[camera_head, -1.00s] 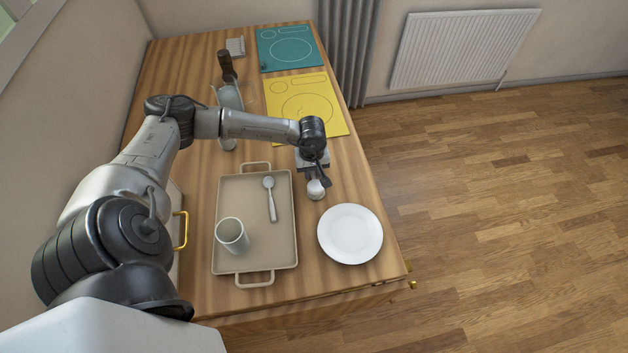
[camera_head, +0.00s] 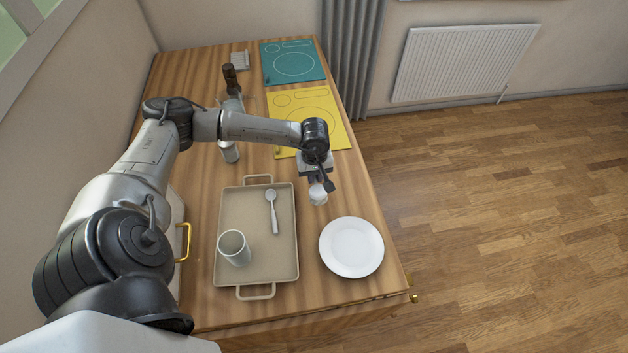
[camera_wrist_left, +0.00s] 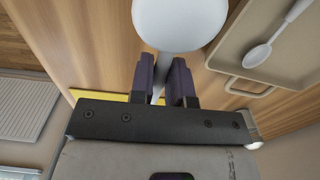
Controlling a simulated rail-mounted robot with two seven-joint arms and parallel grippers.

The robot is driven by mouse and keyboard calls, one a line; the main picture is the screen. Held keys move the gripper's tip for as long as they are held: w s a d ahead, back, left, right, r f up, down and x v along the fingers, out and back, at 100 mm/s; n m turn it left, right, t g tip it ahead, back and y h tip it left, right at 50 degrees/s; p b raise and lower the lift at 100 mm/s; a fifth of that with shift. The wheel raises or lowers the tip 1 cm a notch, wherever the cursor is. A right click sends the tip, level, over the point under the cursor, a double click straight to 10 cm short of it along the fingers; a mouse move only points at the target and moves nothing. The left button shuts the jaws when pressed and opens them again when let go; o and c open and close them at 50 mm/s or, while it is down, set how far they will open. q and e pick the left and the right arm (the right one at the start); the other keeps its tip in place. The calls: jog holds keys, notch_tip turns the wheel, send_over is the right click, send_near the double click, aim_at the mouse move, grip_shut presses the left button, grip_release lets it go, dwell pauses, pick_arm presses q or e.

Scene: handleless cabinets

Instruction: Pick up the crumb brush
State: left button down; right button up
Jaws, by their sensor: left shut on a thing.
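My left gripper (camera_head: 317,181) is above the table, beyond the white plate and to the right of the tray. In the left wrist view its two dark fingers (camera_wrist_left: 165,78) are shut on a thin grey handle. In the head view the white head (camera_head: 318,196) shows just below the fingers, and the handle is mostly hidden by the gripper. My right gripper is not in view.
A beige tray (camera_head: 231,205) holds a cup (camera_head: 234,248) and a spoon (camera_head: 272,211). The white plate (camera_head: 351,247) lies near the table's right edge. A yellow mat (camera_head: 330,117) and a teal mat (camera_head: 293,63) lie farther back. A dark brown-topped item (camera_head: 230,77) stands behind my arm.

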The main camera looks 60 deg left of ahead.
pick_arm(q)
jog(key=w+d+r+p, duration=0.1)
jog(key=w+d+r, duration=0.3)
jog(key=d, duration=0.6)
notch_tip(320, 180, up, 3)
jog(key=shift+d+f, duration=0.2)
jog(key=shift+d, duration=0.2)
jog(key=shift+w, duration=0.1)
